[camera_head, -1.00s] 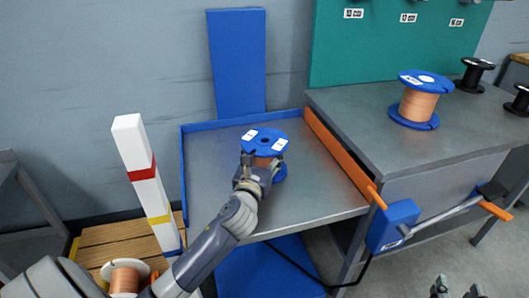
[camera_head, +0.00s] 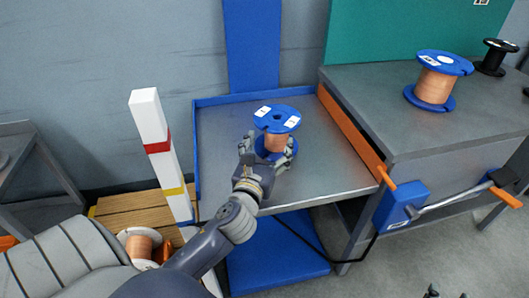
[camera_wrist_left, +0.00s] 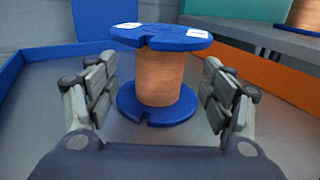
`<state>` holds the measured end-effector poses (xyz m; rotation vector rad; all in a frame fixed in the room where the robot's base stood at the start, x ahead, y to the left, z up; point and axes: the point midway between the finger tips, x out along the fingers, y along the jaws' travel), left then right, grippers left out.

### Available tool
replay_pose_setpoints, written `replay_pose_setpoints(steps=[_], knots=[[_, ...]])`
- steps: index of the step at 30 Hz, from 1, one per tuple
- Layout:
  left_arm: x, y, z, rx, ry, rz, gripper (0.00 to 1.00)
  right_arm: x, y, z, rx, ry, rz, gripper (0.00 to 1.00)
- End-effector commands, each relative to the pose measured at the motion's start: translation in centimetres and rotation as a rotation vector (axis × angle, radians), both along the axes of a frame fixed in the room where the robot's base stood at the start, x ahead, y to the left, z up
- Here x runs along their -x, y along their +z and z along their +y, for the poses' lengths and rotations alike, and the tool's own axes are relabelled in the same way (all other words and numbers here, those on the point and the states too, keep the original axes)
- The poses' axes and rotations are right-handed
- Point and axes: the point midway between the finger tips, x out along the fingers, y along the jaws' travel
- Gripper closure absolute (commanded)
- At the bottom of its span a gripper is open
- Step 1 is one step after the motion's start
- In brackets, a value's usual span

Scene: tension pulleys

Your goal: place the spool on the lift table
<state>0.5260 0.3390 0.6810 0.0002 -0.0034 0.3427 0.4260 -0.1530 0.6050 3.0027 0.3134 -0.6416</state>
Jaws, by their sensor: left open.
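The spool, copper wire between blue flanges with white labels, stands upright on the lift table in the head view (camera_head: 277,125) and the left wrist view (camera_wrist_left: 160,75). The lift table (camera_head: 310,185) is a grey metal top with a blue rim at the left and back. My left gripper (camera_head: 268,148) is open at the near side of the spool. In the wrist view (camera_wrist_left: 161,88) its fingers stand to the left and right of the spool, with gaps on both sides. Only the separated fingertips of my right gripper (camera_head: 447,293) show at the bottom edge.
A grey bench (camera_head: 390,100) adjoins on the right, behind an orange strip (camera_head: 350,130). It carries another blue copper spool (camera_head: 435,85) and a black spool (camera_head: 494,57). A white post with red and yellow bands (camera_head: 160,150) and a pallet with a copper spool (camera_head: 140,243) are at left.

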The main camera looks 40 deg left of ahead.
Motion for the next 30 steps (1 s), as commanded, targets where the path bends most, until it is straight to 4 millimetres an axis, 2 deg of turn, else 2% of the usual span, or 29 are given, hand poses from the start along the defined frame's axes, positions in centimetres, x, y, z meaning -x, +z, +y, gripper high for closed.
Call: replay_pose_setpoints(steps=[3, 9, 30], knots=[[2.0, -0.1, -0.7, 0.001, 0.0, 0.004, 0.25, 0.6, -0.9, -0.3, 0.013, -0.004, 0.053, 0.6], [3.8, 0.0, -1.4, 0.001, -0.001, 0.001, 0.25, 1.1, -1.5, -0.5, 0.021, -0.007, 0.088, 0.6], [4.1, 0.0, -1.5, 0.001, 0.0, 0.0, 0.25, 1.1, -1.6, -0.6, 0.022, -0.007, 0.093, 0.6]])
